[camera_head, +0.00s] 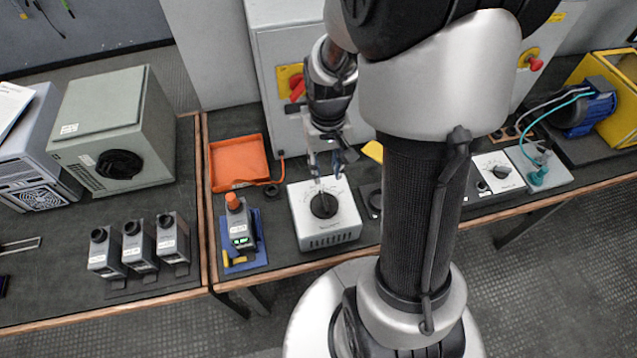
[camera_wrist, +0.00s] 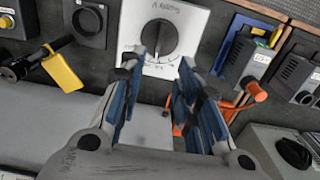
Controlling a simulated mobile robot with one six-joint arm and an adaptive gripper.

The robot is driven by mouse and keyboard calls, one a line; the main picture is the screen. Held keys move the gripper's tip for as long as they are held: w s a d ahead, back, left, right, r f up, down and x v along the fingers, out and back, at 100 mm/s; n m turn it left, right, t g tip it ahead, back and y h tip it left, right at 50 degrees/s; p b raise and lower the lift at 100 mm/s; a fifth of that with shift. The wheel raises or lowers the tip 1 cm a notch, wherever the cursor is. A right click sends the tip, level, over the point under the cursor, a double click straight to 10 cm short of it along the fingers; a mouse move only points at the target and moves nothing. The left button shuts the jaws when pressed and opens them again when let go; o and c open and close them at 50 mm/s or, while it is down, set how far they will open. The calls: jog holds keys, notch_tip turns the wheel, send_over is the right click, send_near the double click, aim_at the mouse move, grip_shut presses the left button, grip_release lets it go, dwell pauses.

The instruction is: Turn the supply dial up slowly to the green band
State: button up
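A white box (camera_head: 318,234) with a round black dial (camera_head: 324,204) on its top stands on the bench, below my gripper in the head view. The black dial also shows at the top of the wrist view (camera_wrist: 159,38), with a pale pointer line and small marks around it. The lettering is too small to read, and I cannot make out a green band. My gripper (camera_head: 328,170) is above the far side of the box. In the wrist view its two blue-padded fingers (camera_wrist: 162,80) are apart with nothing between them, short of the dial.
A blue tray (camera_head: 243,266) holding an orange-topped device (camera_head: 238,222) stands left of the box. An orange tray (camera_head: 238,164) lies behind it. A grey cabinet with a red switch (camera_head: 297,85) stands behind. Another white dial panel (camera_head: 499,172) is to the right, partly beyond my arm.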

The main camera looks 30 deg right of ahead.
aim_at(325, 202)
notch_tip(325, 202, down, 15)
jog(key=b, duration=0.4)
jog(key=shift+r+b, duration=0.15)
jog(key=shift+b, duration=0.2)
jog(key=shift+c, duration=0.3)
grip_shut()
